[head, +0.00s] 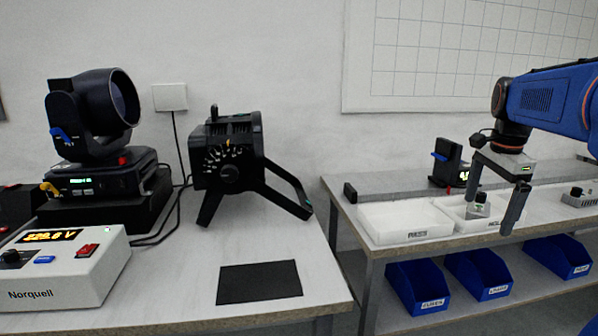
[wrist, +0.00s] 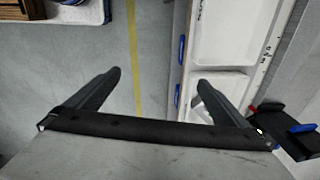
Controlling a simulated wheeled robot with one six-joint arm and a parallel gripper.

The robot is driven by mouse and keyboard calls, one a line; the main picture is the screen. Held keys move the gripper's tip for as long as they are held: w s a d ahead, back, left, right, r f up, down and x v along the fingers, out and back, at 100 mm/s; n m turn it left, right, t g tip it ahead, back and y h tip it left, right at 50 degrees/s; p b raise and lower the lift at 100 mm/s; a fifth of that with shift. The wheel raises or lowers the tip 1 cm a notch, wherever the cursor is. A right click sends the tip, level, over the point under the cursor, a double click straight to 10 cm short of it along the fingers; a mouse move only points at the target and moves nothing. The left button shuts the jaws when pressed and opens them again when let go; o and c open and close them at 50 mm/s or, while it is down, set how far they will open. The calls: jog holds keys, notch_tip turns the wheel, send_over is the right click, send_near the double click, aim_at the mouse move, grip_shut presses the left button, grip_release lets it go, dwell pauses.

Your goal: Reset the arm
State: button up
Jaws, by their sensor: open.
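My gripper (head: 489,212) hangs from the blue arm at the right of the head view, fingers pointing down. It is in front of and above the white trays on the right bench. In the wrist view my gripper (wrist: 159,80) has its two dark fingers wide apart, with nothing between them. A small grey item with a green top (head: 478,207) shows between the fingers in the head view, in or at the right white tray (head: 456,211); I cannot tell its exact depth from the gripper.
The left bench holds a moving-head light (head: 95,110), a black par can (head: 228,155), a white power supply (head: 65,265) and a black mat (head: 259,282). Blue bins (head: 418,287) sit under the right bench. A small black device (head: 448,162) stands behind the trays.

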jog(key=s+a+f+n+t, duration=0.1)
jog(key=s+a+f+n, duration=0.7)
jog(key=a, duration=0.3)
jog(key=s+a+f+n+t, duration=0.2)
jog(key=s+a+f+n, duration=0.6)
jog(key=s+a+n, duration=0.2)
jog(key=shift+s+a+f+n+t+y, duration=0.3)
jog(key=shift+a+f, duration=0.05)
